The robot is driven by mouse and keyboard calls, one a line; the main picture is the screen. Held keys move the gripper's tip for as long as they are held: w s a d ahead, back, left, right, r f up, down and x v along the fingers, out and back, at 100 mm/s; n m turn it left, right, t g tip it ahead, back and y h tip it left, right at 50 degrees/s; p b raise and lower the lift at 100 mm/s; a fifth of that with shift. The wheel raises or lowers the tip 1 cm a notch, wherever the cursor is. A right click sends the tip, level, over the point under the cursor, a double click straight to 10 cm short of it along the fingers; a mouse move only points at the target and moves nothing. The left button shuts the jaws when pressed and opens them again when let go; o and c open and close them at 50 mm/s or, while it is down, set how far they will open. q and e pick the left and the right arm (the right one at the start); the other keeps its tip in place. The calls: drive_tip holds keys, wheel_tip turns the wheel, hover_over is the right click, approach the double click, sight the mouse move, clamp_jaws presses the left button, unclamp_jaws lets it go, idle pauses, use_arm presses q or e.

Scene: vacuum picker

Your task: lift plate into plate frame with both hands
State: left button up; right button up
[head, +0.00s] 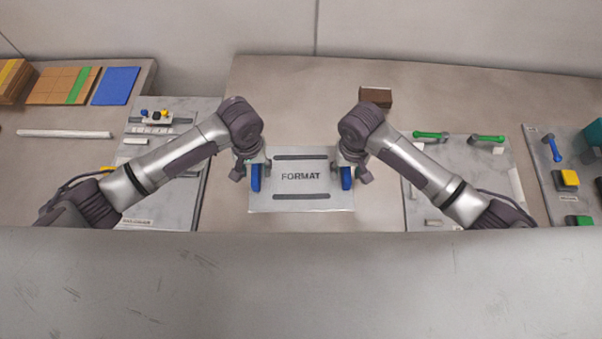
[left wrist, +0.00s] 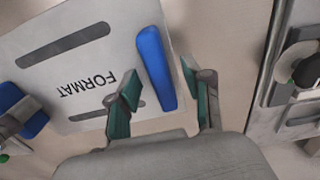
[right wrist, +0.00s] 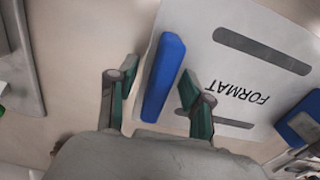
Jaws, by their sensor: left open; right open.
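The plate (head: 300,194) is a light grey sheet marked FORMAT, with two dark slots and a blue handle on each side. It lies on the table between my arms. My left gripper (head: 254,172) is open at the left blue handle (head: 256,178). In the left wrist view its green-padded fingers (left wrist: 158,100) lie on either side of that handle's near end (left wrist: 155,68). My right gripper (head: 347,172) is open at the right blue handle (head: 347,178). In the right wrist view its fingers (right wrist: 158,98) straddle that handle (right wrist: 163,78). I cannot identify a plate frame.
A brown block (head: 376,97) stands behind the plate. A grey board (head: 180,202) lies to the left, and another board with green handles (head: 430,135) to the right. Coloured sheets (head: 115,86) lie at the far left. Bare table shows behind the plate.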

use_arm(q)
drive_tip(key=shift+f, duration=0.25)
use_arm(e)
drive_tip(key=shift+f, duration=0.2)
use_arm(q)
clamp_jaws()
use_arm(e)
clamp_jaws()
use_arm(q)
drive_tip(key=shift+r, duration=0.1)
